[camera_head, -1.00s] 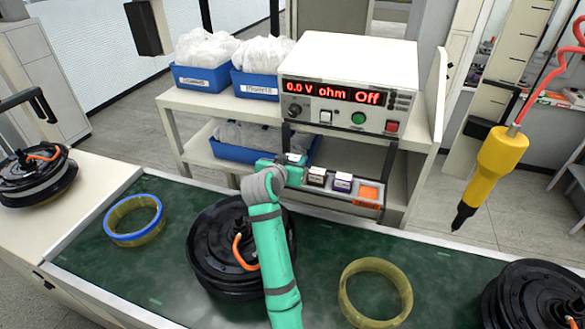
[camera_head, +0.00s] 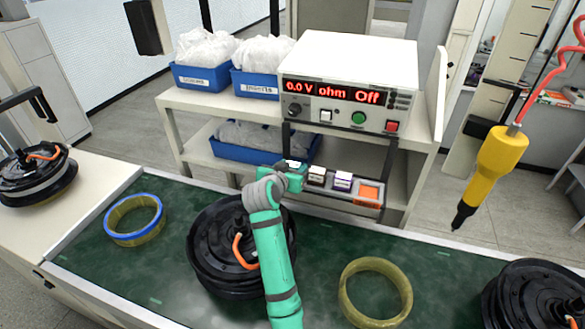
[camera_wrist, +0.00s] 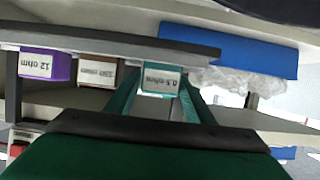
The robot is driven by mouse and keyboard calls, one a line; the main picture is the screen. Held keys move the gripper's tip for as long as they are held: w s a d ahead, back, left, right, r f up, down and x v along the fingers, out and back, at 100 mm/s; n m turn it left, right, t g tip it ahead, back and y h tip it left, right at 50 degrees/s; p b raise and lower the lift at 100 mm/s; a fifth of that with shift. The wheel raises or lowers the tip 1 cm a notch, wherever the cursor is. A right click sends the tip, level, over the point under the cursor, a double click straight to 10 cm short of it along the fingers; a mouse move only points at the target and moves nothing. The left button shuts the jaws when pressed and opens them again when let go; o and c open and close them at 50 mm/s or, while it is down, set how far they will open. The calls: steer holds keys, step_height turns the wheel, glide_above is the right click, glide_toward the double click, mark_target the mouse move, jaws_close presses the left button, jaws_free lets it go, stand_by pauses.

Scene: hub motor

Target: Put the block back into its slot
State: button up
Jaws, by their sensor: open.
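A block labelled "0.5 ohm" (camera_wrist: 161,79) sits at the left end of the rack (camera_head: 350,203), beside a brown-sided block (camera_head: 316,177) and a purple block (camera_head: 342,182). Its pale top (camera_head: 293,164) shows in the head view, the rest hidden by my gripper (camera_head: 291,178). In the wrist view, which looks upside down, the fingers of my gripper (camera_wrist: 161,96) stand on either side of the "0.5 ohm" block. The gripper is open around it. I cannot tell whether a finger touches it or how deep it sits.
The meter (camera_head: 345,85) stands behind, reading 0.0 V, ohm, Off. A hub motor (camera_head: 215,260) lies under my arm. A yellow ring (camera_head: 376,292) and a hanging yellow screwdriver (camera_head: 497,163) are to the right.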

steer(key=v, duration=1.2)
steer(key=shift+s, duration=0.1)
